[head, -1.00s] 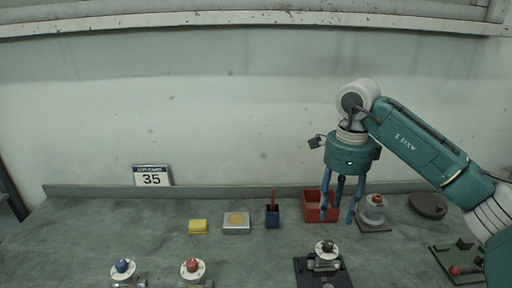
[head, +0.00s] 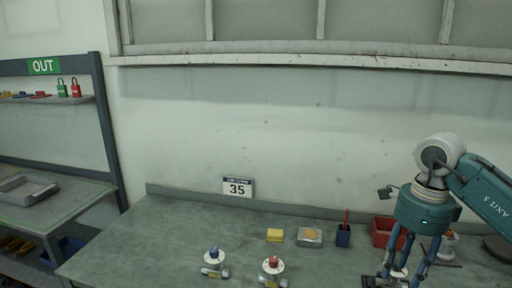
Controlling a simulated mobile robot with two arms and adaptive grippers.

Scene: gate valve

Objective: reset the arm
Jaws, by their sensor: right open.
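My right arm comes in from the right edge of the head view. Its teal gripper (head: 402,262) hangs pointing down, with blue fingers spread open over the right part of the bench. The fingers partly cover a valve on a dark base (head: 372,282) at the bottom edge; I cannot tell whether they touch it. A valve with a blue cap (head: 214,256) and a valve with a red cap (head: 273,265) stand to the left, clear of the gripper. My left gripper is not in view.
On the bench (head: 160,235) are a yellow block (head: 275,235), a metal tin (head: 310,237), a blue holder (head: 343,237) and a red bin (head: 383,232).

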